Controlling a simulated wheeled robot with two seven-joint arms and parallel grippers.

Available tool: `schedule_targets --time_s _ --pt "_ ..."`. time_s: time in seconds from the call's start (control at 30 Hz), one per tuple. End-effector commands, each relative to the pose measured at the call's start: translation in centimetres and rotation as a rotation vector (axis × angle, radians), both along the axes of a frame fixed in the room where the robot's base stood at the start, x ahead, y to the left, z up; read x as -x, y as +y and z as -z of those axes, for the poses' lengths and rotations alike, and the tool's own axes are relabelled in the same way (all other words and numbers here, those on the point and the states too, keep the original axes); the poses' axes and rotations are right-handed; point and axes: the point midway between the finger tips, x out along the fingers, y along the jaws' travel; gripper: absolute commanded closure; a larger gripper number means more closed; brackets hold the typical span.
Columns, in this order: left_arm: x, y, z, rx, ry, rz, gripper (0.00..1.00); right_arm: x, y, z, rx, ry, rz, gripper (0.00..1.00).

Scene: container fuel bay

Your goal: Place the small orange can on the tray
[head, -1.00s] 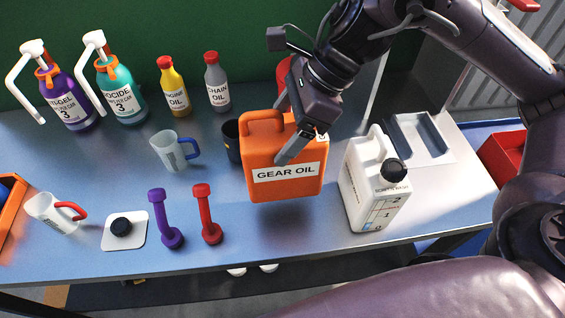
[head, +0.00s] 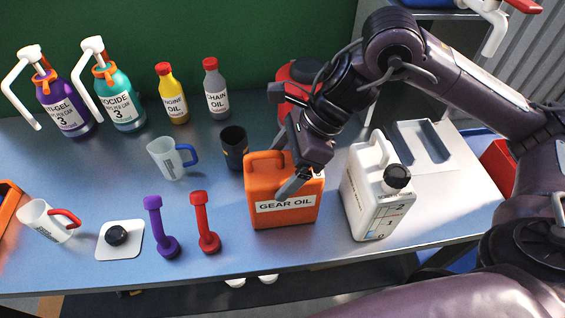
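The small orange can (head: 283,212), labelled GEAR OIL, is upright over the front middle of the blue-grey table, left of a white jug. Its base is at or very close to the tabletop; I cannot tell if it touches. My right gripper (head: 291,186) reaches down from the upper right and is shut on the can's upper part. One finger lies across the front face; the other is hidden. A shallow grey tray (head: 445,158) lies on the white surface at the right, behind the jug, and looks empty. My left gripper is out of view.
The white jug (head: 362,190) with a black cap stands between can and tray. A dark cup (head: 232,155) is close behind the can at left. Red (head: 207,240) and purple (head: 166,245) dumbbell-shaped objects stand left. A red container (head: 290,75) is behind my arm.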

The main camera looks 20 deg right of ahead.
Motion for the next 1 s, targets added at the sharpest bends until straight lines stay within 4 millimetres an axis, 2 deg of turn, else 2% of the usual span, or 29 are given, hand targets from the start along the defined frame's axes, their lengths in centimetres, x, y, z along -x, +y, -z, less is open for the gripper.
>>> schedule_targets --time_s 0.03,0.1,0.47,0.63,0.8,1.0 --pt "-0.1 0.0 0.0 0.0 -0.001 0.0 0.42 0.0 0.0 0.0 0.0 0.0 0.0 0.08" --pt "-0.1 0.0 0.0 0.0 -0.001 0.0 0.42 0.0 0.0 0.0 0.0 0.0 0.0 0.0" --pt "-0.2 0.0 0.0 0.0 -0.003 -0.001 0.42 0.0 -0.4 -0.7 0.0 -0.004 0.001 0.0" --pt "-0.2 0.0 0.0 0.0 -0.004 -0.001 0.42 0.2 -1.9 -3.2 0.001 -0.007 0.004 0.0" --pt "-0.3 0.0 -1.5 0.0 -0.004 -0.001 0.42 0.6 -3.9 -6.8 0.002 -0.006 0.005 0.0" --pt "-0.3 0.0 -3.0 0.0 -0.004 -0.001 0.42 1.0 -5.6 -9.6 0.001 -0.004 0.003 0.0"
